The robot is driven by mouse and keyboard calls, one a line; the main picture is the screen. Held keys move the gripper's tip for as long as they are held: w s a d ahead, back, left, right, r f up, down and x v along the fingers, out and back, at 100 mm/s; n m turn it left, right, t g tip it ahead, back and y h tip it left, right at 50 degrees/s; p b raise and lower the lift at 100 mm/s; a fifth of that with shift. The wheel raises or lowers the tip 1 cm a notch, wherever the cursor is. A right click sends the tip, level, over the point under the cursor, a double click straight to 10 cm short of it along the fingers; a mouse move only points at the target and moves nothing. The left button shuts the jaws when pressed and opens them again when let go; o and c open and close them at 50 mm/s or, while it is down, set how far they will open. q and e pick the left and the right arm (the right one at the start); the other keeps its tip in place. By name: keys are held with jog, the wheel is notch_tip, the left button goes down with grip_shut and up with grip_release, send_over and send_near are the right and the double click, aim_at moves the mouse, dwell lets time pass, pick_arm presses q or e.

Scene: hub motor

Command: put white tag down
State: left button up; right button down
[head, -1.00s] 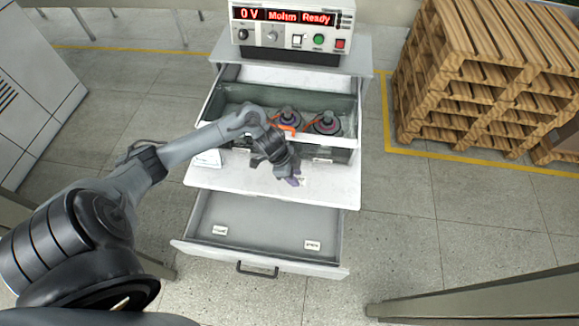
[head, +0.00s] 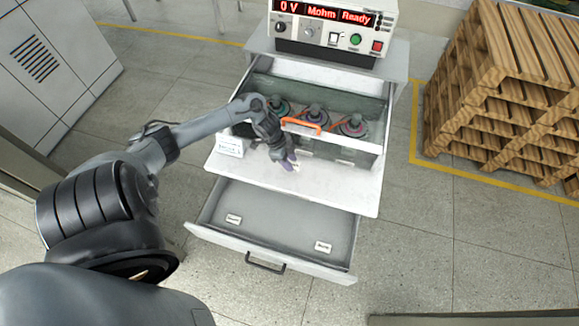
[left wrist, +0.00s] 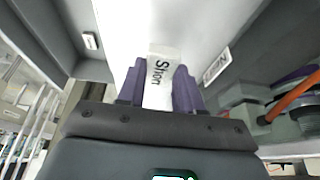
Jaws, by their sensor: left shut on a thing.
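My left gripper (head: 288,162) is low over the white work surface (head: 340,192) between the upper bin and the open lower drawer. In the left wrist view its purple fingers (left wrist: 158,92) are shut on a white tag (left wrist: 158,72) that reads "Short". The tag sticks out beyond the fingertips over the white surface. I cannot tell whether it touches the surface. In the head view only a small pale bit of it shows beside the fingertips. My right gripper is not in view.
A white stack (head: 231,147) lies on the surface's left. The grey bin (head: 372,105) behind holds motors and an orange-handled thing (head: 301,125). The open lower drawer (head: 275,225) holds two small labels (head: 233,218) (head: 322,247). A tester (head: 330,30) stands at the back.

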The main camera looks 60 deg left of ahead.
pick_arm(q)
jog(key=shift+f+b, duration=0.4)
jog(key=shift+f, duration=1.55)
jog(key=shift+f, duration=0.2)
jog(key=o, duration=1)
jog(key=shift+r, duration=0.1)
